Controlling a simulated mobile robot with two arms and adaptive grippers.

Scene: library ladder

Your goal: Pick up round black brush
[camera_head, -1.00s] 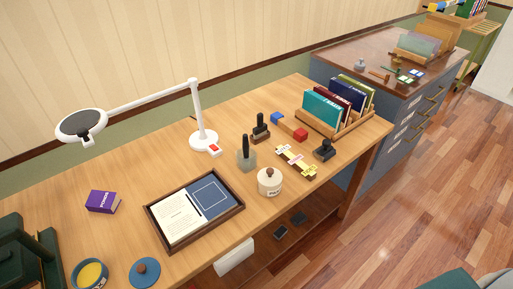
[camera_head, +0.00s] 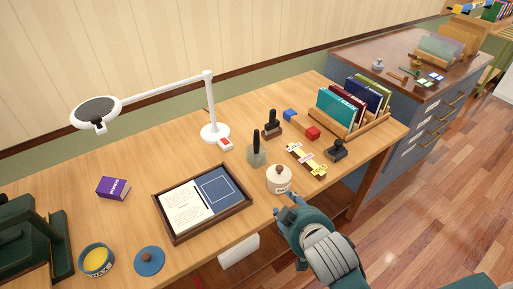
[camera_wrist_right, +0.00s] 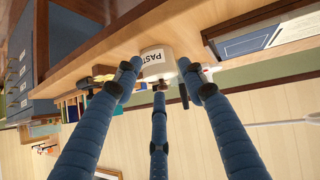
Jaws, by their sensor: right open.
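A black brush (camera_head: 256,139) stands upright in a grey glass holder (camera_head: 257,157) on the wooden desk, behind the cream lidded paste jar (camera_head: 279,180). Most of its lower part is inside the holder. My right gripper (camera_head: 289,208), blue with several fingers, is at the desk's front edge, just in front of the paste jar and apart from the brush. In the right wrist view, its fingers (camera_wrist_right: 160,82) are spread and empty, with the labelled paste jar (camera_wrist_right: 157,62) just beyond them. My left gripper is in neither view.
Left of the brush are a document tray (camera_head: 158,198) and a white lamp (camera_head: 214,134). Right of it are a black-handled stamp (camera_head: 272,125), a yellow-labelled strip (camera_head: 306,161), another black stamp (camera_head: 336,150) and a book rack (camera_head: 348,132). Clear desk lies around the purple box (camera_head: 113,188).

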